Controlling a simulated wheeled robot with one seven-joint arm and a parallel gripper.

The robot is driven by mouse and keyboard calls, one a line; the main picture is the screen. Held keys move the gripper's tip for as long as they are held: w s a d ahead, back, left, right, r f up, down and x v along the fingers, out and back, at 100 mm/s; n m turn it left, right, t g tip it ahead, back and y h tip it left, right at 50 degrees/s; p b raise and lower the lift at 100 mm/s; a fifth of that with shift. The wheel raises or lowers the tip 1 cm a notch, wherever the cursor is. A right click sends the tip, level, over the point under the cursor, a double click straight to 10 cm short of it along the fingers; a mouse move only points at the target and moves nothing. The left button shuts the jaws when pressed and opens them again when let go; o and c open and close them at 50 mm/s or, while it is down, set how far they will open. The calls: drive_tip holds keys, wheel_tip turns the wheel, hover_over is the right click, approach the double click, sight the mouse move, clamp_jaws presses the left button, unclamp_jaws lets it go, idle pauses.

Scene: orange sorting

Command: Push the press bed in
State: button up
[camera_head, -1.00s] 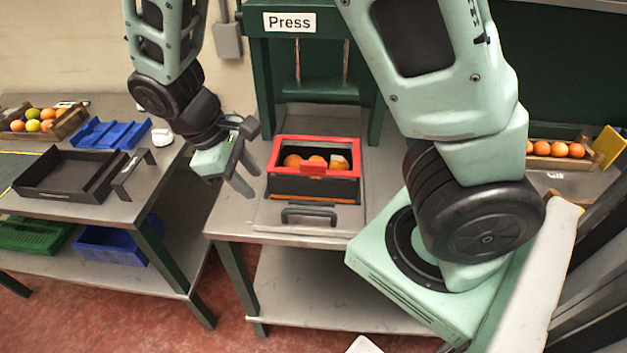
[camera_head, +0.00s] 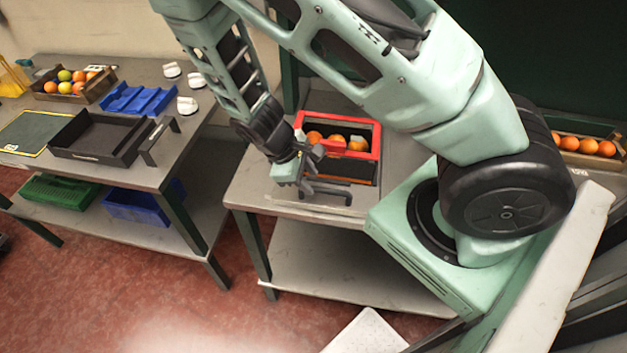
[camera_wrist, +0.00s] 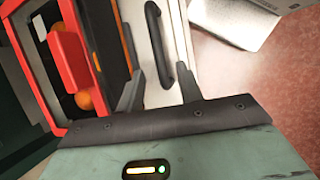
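The press bed (camera_head: 285,202) is a pale grey plate on the press table, with a dark bar handle (camera_head: 330,193) at its front. The handle also shows in the wrist view (camera_wrist: 157,45). A crate with a red rim (camera_head: 374,142), holding oranges, sits on the bed behind the handle. My gripper (camera_head: 310,173) is at the handle's left part. In the wrist view my gripper (camera_wrist: 160,84) has its two dark fingers apart, with the handle between them and close to the right finger. Whether they touch is unclear.
A side table (camera_head: 150,178) at left bears a black tray (camera_head: 100,155), a blue tray (camera_head: 140,100) and a fruit crate (camera_head: 100,87). Another crate of oranges (camera_head: 590,147) is at right.

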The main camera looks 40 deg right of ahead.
sight(317, 188)
drive_tip(key=shift+x, duration=1.7)
clamp_jaws()
drive_tip(key=w+d+b, duration=0.1)
drive_tip(key=w+d, duration=0.4)
drive_tip(key=d, duration=0.1)
drive_tip(key=w+d+b, duration=0.1)
drive_tip(key=w+d, duration=0.4)
drive_tip(key=d, duration=0.1)
drive_tip(key=w+d+b, duration=0.1)
drive_tip(key=w+d, duration=0.4)
drive_tip(key=d, duration=0.2)
drive_tip(key=shift+d+b, duration=0.1)
drive_tip(key=shift+b, duration=0.3)
drive_tip(key=shift+w+d+r, duration=0.1)
drive_tip(key=shift+w+d, duration=0.2)
drive_tip(key=shift+d, duration=0.1)
unclamp_jaws()
drive_tip(key=shift+w+d, duration=0.1)
